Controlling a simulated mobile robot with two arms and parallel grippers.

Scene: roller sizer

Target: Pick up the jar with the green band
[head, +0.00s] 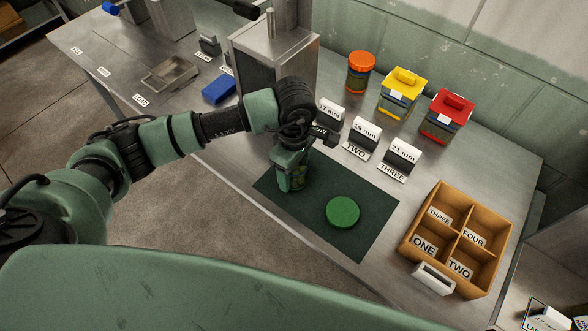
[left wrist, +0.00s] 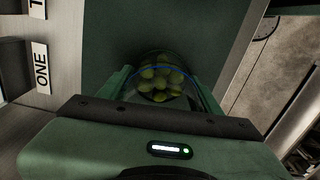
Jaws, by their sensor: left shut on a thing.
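A clear jar (left wrist: 160,82) of green-yellow round pieces shows from above in the left wrist view, with a thin blue line near its rim. It stands open on the dark green mat (head: 375,221). My left gripper (head: 291,180) is shut on this jar, with one finger on either side. In the head view the gripper and wrist hide most of the jar, and I cannot make out a green band. A round green lid (head: 342,211) lies on the mat to the right of the jar. My right gripper is not in view.
An orange-lidded jar (head: 360,73), a yellow-lidded container (head: 402,92) and a red-lidded container (head: 446,115) stand at the back. Millimetre-labelled stands, including one marked 21 mm (head: 399,158), are behind the mat. A wooden divided box (head: 409,248) stands right. A metal machine (head: 270,60) rises behind my wrist.

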